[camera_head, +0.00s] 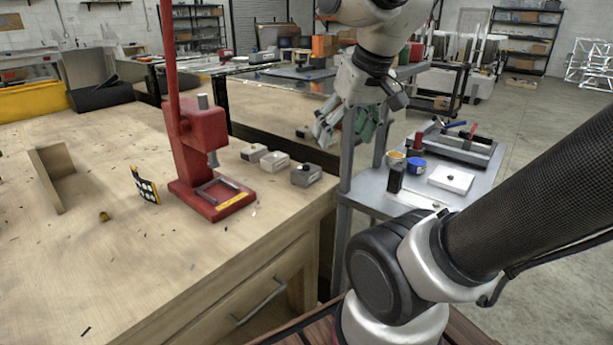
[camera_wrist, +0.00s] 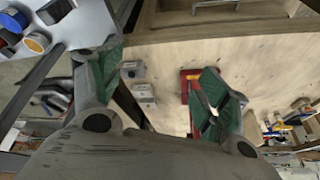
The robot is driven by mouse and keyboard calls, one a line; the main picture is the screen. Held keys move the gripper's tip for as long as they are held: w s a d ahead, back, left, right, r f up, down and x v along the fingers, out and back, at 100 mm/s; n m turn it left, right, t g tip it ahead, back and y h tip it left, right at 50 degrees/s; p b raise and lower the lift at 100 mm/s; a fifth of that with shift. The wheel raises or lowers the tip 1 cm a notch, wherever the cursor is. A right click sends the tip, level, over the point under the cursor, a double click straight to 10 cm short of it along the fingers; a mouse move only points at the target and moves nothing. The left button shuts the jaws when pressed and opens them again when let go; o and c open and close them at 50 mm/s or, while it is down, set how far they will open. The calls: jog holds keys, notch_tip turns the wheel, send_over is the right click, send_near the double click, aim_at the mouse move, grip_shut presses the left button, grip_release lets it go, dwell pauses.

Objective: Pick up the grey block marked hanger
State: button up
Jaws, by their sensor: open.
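Three small blocks stand in a row on the wooden workbench (camera_head: 90,200), right of the red press. The nearest block (camera_head: 305,175) is grey with a dark knob on top. The middle block (camera_head: 275,162) is paler, and the far block (camera_head: 253,153) is beige-grey. The markings are too small to read, so I cannot tell which says hanger. In the wrist view, a grey block (camera_wrist: 132,70) and another block (camera_wrist: 145,92) lie between my fingers, well below them.
The red press (camera_head: 205,150) stands close left of the blocks. A wooden bracket (camera_head: 50,178) stands at left. The bench front is mostly clear.

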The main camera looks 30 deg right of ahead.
jog(key=w+d+m+g, duration=0.2)
jog(key=w+m, duration=0.2)
jog(key=w, duration=0.7)
jog(key=m+g+y, duration=0.4)
jog(key=m, duration=0.5)
send_over(307, 165)
jog(key=d, duration=0.2)
notch_tip(307, 165, down, 16)
jog(key=shift+w+r, duration=0.15)
jog(key=shift+r, duration=0.1)
jog(key=x, duration=0.7)
jog(key=shift+w+f, duration=0.15)
jog(key=shift+f, duration=0.5)
jog(key=shift+c, duration=0.2)
jog(key=shift+a, duration=0.1)
jog(key=c, duration=1.3)
